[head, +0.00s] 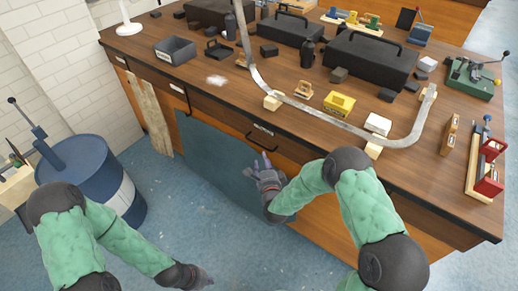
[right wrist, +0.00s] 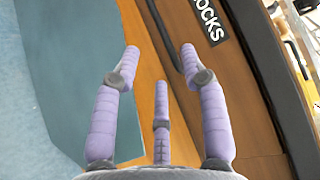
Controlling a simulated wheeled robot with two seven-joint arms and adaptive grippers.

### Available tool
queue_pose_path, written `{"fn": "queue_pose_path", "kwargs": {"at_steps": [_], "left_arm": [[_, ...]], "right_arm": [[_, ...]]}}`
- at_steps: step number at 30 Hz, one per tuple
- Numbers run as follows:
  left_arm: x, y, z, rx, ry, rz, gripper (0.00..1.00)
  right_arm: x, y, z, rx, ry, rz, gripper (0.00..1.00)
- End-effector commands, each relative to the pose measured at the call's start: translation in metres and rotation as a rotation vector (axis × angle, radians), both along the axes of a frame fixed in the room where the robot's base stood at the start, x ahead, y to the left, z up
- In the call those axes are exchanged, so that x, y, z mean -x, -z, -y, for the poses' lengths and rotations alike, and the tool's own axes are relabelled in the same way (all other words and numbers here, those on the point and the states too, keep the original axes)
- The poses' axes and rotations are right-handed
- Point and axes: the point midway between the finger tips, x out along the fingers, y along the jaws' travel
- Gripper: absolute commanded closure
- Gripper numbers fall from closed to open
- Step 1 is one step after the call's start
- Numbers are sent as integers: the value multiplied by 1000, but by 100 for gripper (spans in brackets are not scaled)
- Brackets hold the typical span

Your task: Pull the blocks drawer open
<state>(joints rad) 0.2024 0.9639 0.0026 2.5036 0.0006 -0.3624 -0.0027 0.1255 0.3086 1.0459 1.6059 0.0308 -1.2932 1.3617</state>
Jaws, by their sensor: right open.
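The blocks drawer (head: 285,146) is a brown wooden front under the bench top and looks flush with its neighbours. In the right wrist view its black label (right wrist: 208,22) reads "LOCKS", the first letter cut off. A dark bar handle (head: 262,141) hangs below the label; it also shows in the right wrist view (right wrist: 160,32). My right gripper (head: 258,167) is open and empty, just below and in front of the handle. In the right wrist view its purple fingers spread towards the handle, with no clear contact. My left gripper (head: 203,280) is low over the floor, away from the bench; its fingers are unclear.
The bench top (head: 225,98) holds black cases, a yellow box (head: 340,104), small blocks and a long curved strip (head: 330,120). A blue-grey panel (head: 215,160) stands against the bench front below the drawers. A blue drum (head: 85,175) stands left. The floor before the bench is open.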

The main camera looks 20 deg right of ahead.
Motion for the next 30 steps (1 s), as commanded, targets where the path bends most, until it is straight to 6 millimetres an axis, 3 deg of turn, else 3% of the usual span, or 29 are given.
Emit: {"fn": "queue_pose_path", "kwargs": {"at_steps": [18,30], "left_arm": [[0,30,0,0,0,1,100],[0,33,0,0,0,1,100]], "right_arm": [[-90,15,10,0,0,0,56],[-103,16,11,0,-2,-3,56]]}}
